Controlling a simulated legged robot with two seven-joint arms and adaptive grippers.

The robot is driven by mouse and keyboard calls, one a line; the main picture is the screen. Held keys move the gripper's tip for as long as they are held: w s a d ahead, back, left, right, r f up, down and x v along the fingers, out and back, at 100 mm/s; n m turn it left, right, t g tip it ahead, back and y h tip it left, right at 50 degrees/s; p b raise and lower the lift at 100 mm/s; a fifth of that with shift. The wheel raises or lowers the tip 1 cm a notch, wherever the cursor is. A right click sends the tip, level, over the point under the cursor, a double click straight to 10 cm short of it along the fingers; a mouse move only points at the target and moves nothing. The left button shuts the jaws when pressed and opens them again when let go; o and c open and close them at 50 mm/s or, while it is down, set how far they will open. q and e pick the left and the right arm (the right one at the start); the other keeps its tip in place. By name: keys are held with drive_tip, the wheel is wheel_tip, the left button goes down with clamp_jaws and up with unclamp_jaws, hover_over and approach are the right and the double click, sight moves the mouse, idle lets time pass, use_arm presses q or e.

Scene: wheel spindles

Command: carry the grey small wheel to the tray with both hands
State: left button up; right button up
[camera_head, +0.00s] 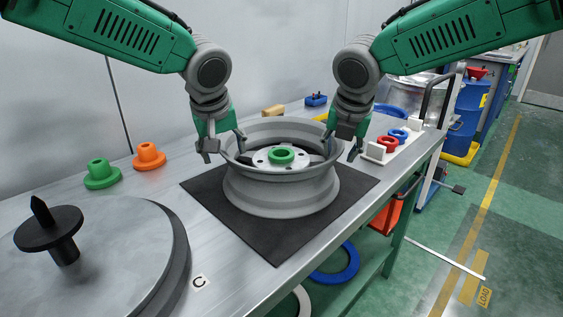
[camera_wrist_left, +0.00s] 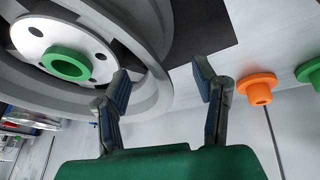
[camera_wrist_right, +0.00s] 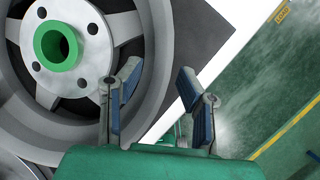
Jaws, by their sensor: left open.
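The grey small wheel (camera_head: 281,190) lies flat on a black mat (camera_head: 262,246) on the metal bench, its open side up. A green flanged collar (camera_head: 281,156) sits at its hub. My left gripper (camera_head: 225,151) is open at the wheel's left rim; in the left wrist view (camera_wrist_left: 162,78) one finger overlaps the rim and the other is outside it. My right gripper (camera_head: 343,154) is at the right rim; in the right wrist view (camera_wrist_right: 158,78) its fingers are apart, one over the rim, one outside. Contact cannot be told.
A large grey disc (camera_head: 110,240) with a black spindle (camera_head: 55,235) stands at front left. Green (camera_head: 101,174) and orange (camera_head: 149,156) collars stand near the wall. A wooden block (camera_head: 273,111) and a blue part (camera_head: 316,100) lie behind. The bench edge runs along the right.

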use_arm(q)
drive_tip(key=x, duration=0.4)
drive_tip(key=shift+w+f, duration=0.2)
drive_tip(key=shift+f, duration=0.15)
use_arm(e)
drive_tip(key=x, duration=0.4)
drive_tip(key=shift+w+f, duration=0.2)
drive_tip(key=shift+f, duration=0.15)
use_arm(q)
drive_tip(key=c, duration=0.9)
use_arm(e)
clamp_jaws()
use_arm(q)
clamp_jaws()
drive_tip(key=shift+r, duration=0.1)
use_arm(e)
drive_tip(key=shift+r, duration=0.1)
